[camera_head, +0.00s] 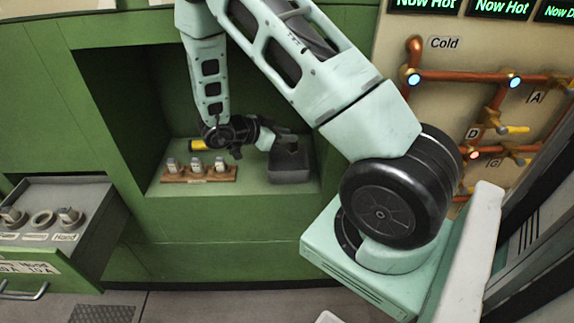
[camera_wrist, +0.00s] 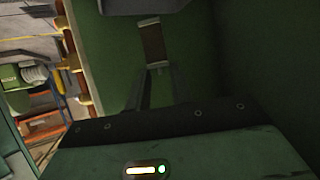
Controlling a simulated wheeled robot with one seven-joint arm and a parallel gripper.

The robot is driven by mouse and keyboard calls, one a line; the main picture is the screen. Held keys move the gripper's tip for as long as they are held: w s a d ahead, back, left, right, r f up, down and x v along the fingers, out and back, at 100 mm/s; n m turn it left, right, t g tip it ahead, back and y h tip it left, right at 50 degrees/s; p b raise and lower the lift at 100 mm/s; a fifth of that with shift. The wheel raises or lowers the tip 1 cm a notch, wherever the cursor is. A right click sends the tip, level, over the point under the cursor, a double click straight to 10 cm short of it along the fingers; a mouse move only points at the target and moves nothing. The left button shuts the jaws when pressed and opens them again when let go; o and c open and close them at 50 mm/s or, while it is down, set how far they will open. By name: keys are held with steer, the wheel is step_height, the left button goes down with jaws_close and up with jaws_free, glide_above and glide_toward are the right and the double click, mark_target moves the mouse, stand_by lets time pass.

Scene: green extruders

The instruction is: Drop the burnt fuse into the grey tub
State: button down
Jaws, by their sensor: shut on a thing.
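My gripper (camera_head: 284,141) is inside the green alcove, just above the grey tub (camera_head: 290,176). In the wrist view, the two fingers of my gripper (camera_wrist: 158,72) are shut on the end of the burnt fuse (camera_wrist: 152,42). The fuse has a dark brown body with pale end caps and sticks out beyond the fingertips. In the head view the fuse is hard to make out against the tub's dark opening. A grey surface at the wrist view's top edge may be part of the tub, but I cannot tell.
A wooden rack (camera_head: 198,179) with several pale-topped pieces stands left of the tub on the alcove floor. A yellow and black item (camera_head: 197,145) lies behind it. The alcove walls are close around my arm. Copper pipes (camera_head: 470,77) run along the panel at right.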

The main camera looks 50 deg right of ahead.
mark_target(288, 149)
step_height(288, 149, down, 5)
steer(key=b, duration=0.4)
steer(key=shift+b, duration=0.4)
steer(key=c, duration=1.1)
jaws_free()
steer(key=shift+c, duration=0.2)
steer(key=b+v, duration=0.1)
steer(key=v, duration=1.6)
steer(key=shift+a, duration=0.25)
